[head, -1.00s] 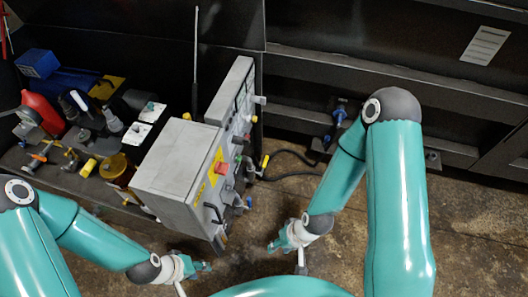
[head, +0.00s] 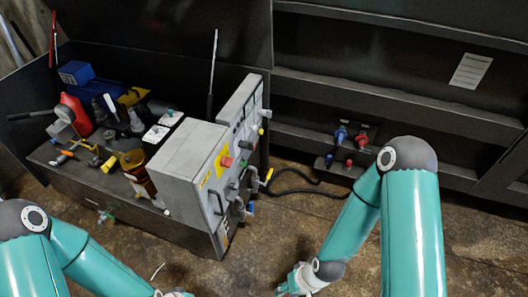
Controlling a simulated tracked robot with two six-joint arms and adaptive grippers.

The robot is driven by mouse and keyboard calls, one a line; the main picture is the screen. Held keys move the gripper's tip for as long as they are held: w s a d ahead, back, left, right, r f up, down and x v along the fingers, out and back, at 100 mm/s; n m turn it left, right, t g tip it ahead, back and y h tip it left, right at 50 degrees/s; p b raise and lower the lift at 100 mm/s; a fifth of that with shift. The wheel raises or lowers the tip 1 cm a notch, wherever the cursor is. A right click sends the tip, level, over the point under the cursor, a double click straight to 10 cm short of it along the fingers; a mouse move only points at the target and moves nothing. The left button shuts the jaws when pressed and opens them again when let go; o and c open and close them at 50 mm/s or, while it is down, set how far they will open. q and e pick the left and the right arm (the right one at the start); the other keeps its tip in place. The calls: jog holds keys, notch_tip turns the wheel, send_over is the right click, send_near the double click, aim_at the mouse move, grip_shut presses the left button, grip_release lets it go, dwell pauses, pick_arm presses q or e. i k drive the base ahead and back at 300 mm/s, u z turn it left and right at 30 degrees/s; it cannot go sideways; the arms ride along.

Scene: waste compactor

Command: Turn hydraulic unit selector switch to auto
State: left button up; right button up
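The hydraulic unit's control box (head: 186,165) is a grey cabinet at the centre left, with its control panel (head: 233,165) facing right and seen at a steep angle. The panel carries a red button (head: 227,162), a yellow label, a handle and several small knobs. I cannot tell which knob is the selector switch or where it points. My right gripper (head: 283,289) is low in the picture, below and right of the box, apart from it; its fingers are too small to read. My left gripper (head: 180,294) is cut off at the bottom edge, below the box.
Left of the box, an open black housing (head: 85,190) holds valves, a red part (head: 75,112) and a blue block (head: 74,72). Black hoses (head: 300,190) run from the panel side to couplings (head: 341,134) on the dark wall.

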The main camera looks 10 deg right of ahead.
aim_at(243, 144)
jog(key=u, duration=0.15)
jog(key=i, duration=0.95)
jog(key=z, duration=0.1)
